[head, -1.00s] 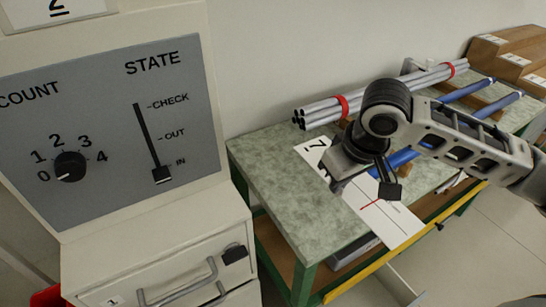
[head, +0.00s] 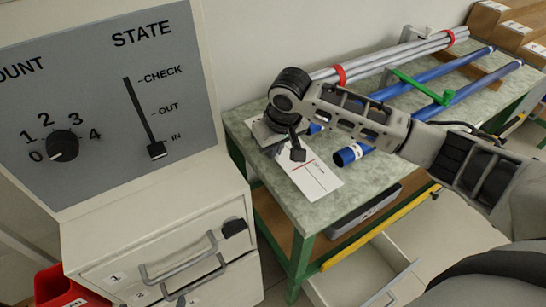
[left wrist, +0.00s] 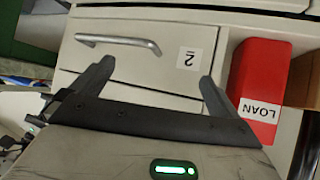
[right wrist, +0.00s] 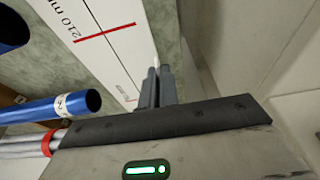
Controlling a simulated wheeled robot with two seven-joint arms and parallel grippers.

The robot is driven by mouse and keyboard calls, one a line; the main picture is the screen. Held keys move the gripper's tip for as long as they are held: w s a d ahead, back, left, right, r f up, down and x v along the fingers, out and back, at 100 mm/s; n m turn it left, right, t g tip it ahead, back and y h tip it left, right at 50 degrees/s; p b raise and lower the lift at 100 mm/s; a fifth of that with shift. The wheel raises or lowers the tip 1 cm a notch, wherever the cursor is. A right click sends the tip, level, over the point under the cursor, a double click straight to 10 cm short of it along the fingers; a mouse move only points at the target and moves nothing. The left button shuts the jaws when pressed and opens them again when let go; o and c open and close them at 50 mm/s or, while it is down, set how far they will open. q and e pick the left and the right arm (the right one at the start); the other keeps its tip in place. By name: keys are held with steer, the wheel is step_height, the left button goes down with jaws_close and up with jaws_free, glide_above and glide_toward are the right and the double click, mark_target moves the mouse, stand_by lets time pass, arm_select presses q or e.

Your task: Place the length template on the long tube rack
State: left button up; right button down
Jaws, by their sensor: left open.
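The length template looks to be the white plate (head: 315,178) with a red line, over the left part of the green-topped table. In the right wrist view its "210 mm" mark shows on the plate (right wrist: 90,20). My right gripper (head: 297,152) is at the plate, its fingers (right wrist: 152,72) closed together on the plate's edge. Whether the plate touches the tabletop I cannot tell. My left gripper (left wrist: 156,75) is open and empty before a drawer front.
Grey tubes with red bands (head: 395,58) lie behind the blue ones. A green piece (head: 425,87) lies across the blue tubes. Stepped wooden boxes (head: 510,30) stand at back right. A cabinet (head: 150,240) with drawers is at left, with a red LOAN bin (left wrist: 258,90) beside it.

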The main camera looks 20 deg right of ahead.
mark_target(271, 166)
steer(key=shift+w+a+f, duration=0.2)
steer(key=shift+f, duration=1.7)
steer(key=c, duration=1.6)
jaws_free()
steer(key=shift+f, duration=0.1)
steer(key=shift+c, duration=0.2)
steer(key=shift+r, duration=0.25)
steer(key=p+v, duration=0.1)
steer(key=v, duration=1)
steer(key=shift+r, duration=0.35)
